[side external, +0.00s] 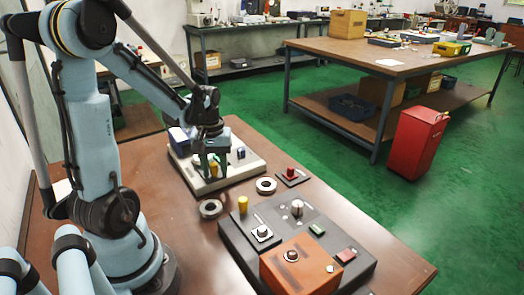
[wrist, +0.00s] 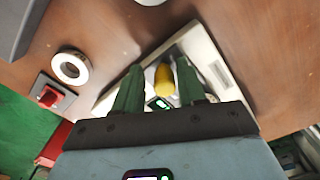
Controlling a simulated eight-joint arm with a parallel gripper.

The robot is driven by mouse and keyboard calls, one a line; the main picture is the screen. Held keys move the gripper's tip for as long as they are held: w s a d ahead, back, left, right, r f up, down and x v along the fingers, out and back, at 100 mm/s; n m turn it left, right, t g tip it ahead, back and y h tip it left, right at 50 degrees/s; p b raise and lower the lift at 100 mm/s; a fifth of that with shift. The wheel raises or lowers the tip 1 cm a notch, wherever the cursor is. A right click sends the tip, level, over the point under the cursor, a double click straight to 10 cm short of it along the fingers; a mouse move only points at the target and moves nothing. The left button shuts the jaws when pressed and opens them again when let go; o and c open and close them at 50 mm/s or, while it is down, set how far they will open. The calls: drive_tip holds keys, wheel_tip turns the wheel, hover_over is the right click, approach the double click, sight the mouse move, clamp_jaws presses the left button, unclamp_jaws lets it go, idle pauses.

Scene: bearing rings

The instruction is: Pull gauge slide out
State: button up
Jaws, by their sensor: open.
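A pale, low gauge base (side external: 232,173) stands on the brown table; its light rim also shows in the wrist view (wrist: 207,50). A yellow handle (wrist: 164,80) stands on it, and this handle shows partly behind my fingers in the side view (side external: 214,171). I cannot tell for sure that it belongs to the gauge slide. My gripper (wrist: 159,66) has its two green fingers apart, one on each side of the yellow handle, with gaps visible. In the side view my gripper (side external: 208,169) is low over the base. The lower part of the handle is hidden.
Two bearing rings (side external: 266,185) (side external: 210,208) lie close by. A red button box (side external: 291,175) is to the right. A dark fixture (side external: 238,236) with another yellow knob (side external: 243,204) and an orange block (side external: 300,270) stand at the front.

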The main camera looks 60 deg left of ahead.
drive_tip(key=shift+a+r, duration=0.1)
drive_tip(key=shift+r, duration=3.3)
drive_tip(key=w+d+r+m+t, duration=0.1)
drive_tip(key=d+m+t, duration=0.2)
drive_tip(key=d+m, duration=0.3)
drive_tip(key=w+d+r+m+t, duration=0.1)
drive_tip(key=d+m+t, duration=0.3)
drive_tip(key=d, duration=0.9)
drive_tip(key=shift+w+r+m, duration=0.4)
drive_tip(key=shift+w+m, duration=0.35)
drive_tip(key=shift+m, duration=0.25)
